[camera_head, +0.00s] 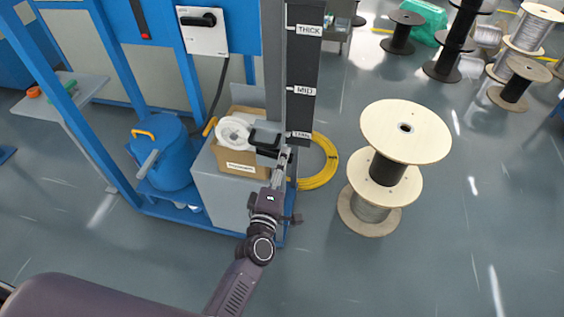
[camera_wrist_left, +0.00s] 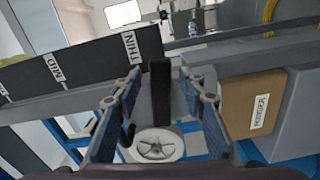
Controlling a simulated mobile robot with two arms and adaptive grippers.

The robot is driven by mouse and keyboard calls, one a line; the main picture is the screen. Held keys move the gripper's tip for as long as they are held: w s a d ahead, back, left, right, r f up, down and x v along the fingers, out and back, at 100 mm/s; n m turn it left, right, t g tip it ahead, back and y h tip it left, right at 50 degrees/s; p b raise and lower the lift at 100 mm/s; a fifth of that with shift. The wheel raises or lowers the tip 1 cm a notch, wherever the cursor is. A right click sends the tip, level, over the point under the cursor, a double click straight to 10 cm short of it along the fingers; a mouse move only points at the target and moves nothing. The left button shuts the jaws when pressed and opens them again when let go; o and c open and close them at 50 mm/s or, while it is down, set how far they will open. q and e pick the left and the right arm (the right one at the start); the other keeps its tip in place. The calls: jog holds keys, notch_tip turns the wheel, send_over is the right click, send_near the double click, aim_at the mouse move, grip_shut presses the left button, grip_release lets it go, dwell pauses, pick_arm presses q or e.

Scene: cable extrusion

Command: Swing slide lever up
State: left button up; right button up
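The slide lever (camera_head: 265,138), a black handle, sits at the low end of a dark vertical scale (camera_head: 302,75) marked THICK, MID and THIN, level with THIN. My left gripper (camera_head: 282,158) is at the lever, reaching up from below in the head view. In the left wrist view my left gripper (camera_wrist_left: 160,100) has its two fingers spread wide apart. The black upright bar of the lever (camera_wrist_left: 160,88) shows between them, with gaps on both sides; I cannot tell whether either finger touches it. My right gripper is not in view.
A blue barrel (camera_head: 165,155) is at left. A yellow cable coil (camera_head: 322,165) and stacked reels (camera_head: 400,135) are at right. Open floor lies in front.

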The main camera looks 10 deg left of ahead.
pick_arm(q)
jog(key=s, duration=1.2)
jog(key=shift+a, duration=0.2)
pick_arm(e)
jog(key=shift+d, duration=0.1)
pick_arm(q)
jog(key=s+f+m+g+h, duration=0.1)
jog(key=s+f+m+g, duration=0.25)
jog(key=f, duration=0.75)
jog(key=s+f+m+g, duration=0.2)
jog(key=s+f+m, duration=0.2)
jog(key=f, duration=0.6)
jog(key=s+f+m+g+h, duration=0.1)
jog(key=s+f+m+g, duration=0.25)
jog(key=f, duration=0.75)
jog(key=s+a+f+m+g+y, duration=0.1)
jog(key=s+a+f, duration=0.3)
jog(key=s, duration=0.5)
jog(key=s+a+f+m+g, duration=0.4)
jog(key=s+f, duration=0.3)
jog(key=s, duration=0.2)
jog(key=s+a+f+m+g+y, duration=0.1)
jog(key=s+a+f+m+g, duration=0.1)
jog(key=s+f, duration=0.4)
jog(key=s+a+g, duration=0.1)
jog(key=s+a, duration=0.1)
jog(key=s, duration=0.1)
jog(key=shift+s+f+y, duration=0.2)
jog(key=shift+y, duration=0.1)
